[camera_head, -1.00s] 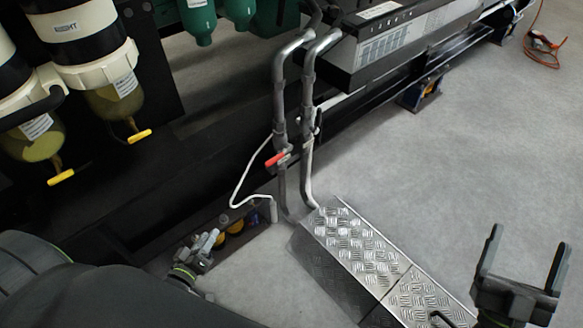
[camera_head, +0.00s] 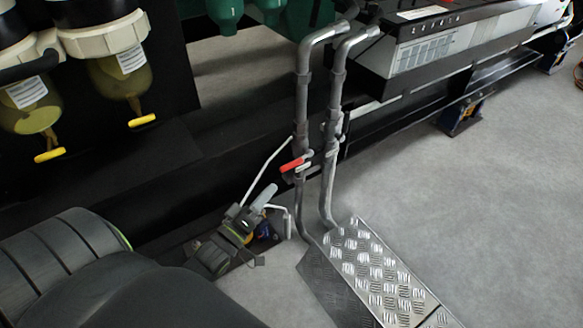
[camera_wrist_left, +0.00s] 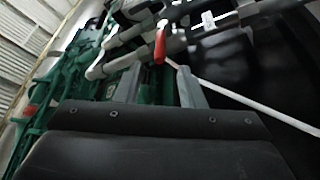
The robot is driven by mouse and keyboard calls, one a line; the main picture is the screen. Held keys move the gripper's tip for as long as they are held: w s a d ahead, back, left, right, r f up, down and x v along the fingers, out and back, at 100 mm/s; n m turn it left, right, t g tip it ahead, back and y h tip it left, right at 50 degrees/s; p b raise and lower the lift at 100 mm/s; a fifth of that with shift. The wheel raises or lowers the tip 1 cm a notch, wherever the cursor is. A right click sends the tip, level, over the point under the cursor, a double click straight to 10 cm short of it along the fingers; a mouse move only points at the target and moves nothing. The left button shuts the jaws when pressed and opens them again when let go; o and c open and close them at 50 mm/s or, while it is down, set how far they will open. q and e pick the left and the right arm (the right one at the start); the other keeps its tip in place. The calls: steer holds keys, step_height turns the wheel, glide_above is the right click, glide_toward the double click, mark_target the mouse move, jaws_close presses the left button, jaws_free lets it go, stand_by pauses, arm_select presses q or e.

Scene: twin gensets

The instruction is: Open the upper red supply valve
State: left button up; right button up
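The red valve handle (camera_head: 292,164) sits on the left one of two grey vertical pipes (camera_head: 303,110), sticking out to the left and slightly down. In the left wrist view the red handle (camera_wrist_left: 160,46) shows beyond the fingertips, near the middle. My left gripper (camera_head: 256,198) is below and left of the handle, apart from it. In the wrist view its two fingers (camera_wrist_left: 160,76) stand apart with nothing between them, so it is open. My right gripper is not in view. Only one red handle is clearly visible.
A thin white hose (camera_head: 268,166) runs down from the valve beside my left gripper. A checker-plate step (camera_head: 370,262) stands at the pipes' foot. Filter bowls with yellow handles (camera_head: 142,120) hang at upper left.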

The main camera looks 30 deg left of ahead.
mark_target(291, 163)
arm_select(q)
steer(key=b+x, duration=0.1)
steer(key=x, duration=0.9)
steer(key=shift+w+b, duration=0.2)
steer(key=shift+b, duration=0.2)
jaws_close()
